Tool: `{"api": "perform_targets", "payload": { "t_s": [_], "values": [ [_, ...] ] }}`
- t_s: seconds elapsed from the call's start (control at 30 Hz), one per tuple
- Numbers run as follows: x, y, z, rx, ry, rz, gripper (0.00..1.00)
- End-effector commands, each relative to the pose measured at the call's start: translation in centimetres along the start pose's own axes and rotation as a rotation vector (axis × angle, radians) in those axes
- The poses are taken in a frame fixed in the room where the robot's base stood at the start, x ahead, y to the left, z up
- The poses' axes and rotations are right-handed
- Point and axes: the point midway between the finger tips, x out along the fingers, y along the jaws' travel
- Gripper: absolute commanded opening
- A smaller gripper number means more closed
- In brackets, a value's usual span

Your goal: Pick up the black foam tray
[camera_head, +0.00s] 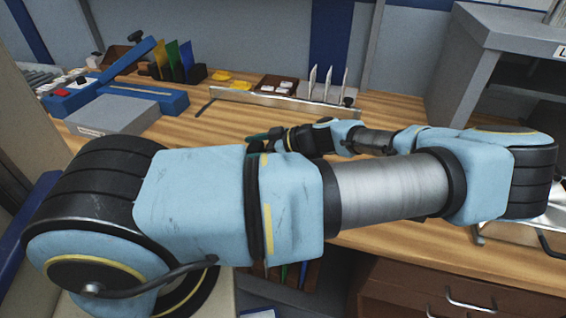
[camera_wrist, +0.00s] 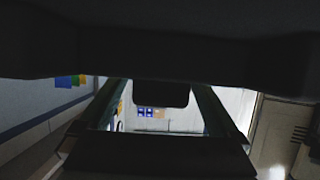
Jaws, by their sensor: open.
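I cannot make out a black foam tray for certain in either view; my arm covers much of the bench in the head view. My gripper (camera_head: 258,138) is small and partly hidden behind my own arm, over the middle of the wooden bench. In the wrist view its two dark fingers frame a bright gap, and the gripper (camera_wrist: 160,115) is open. A black rounded shape stands at the top of that gap; I cannot tell what it is. I see nothing held.
The wooden bench (camera_head: 395,108) has bare room at the back right. A small brown tray (camera_head: 277,85) with white pieces stands near upright white plates (camera_head: 328,84). A grey box (camera_head: 113,115) and a blue block (camera_head: 143,95) stand at left. A grey cabinet (camera_head: 490,55) is at right.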

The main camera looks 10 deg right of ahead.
Motion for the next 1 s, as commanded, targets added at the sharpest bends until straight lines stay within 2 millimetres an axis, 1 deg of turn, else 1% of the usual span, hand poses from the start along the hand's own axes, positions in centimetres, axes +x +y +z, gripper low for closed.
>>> {"api": "perform_targets", "payload": {
  "t_s": [0.03, 0.07, 0.83, 1.0],
  "values": [
    [-0.01, 0.01, 0.01, 0.000, 0.000, 0.000, 0.95],
    [-0.02, 0.01, 0.01, 0.000, 0.000, 0.000, 0.92],
    [-0.05, 0.02, -0.01, 0.000, 0.000, 0.001, 0.05],
    [-0.05, 0.02, -0.03, 0.000, 0.000, 0.000, 0.04]
  ]
}}
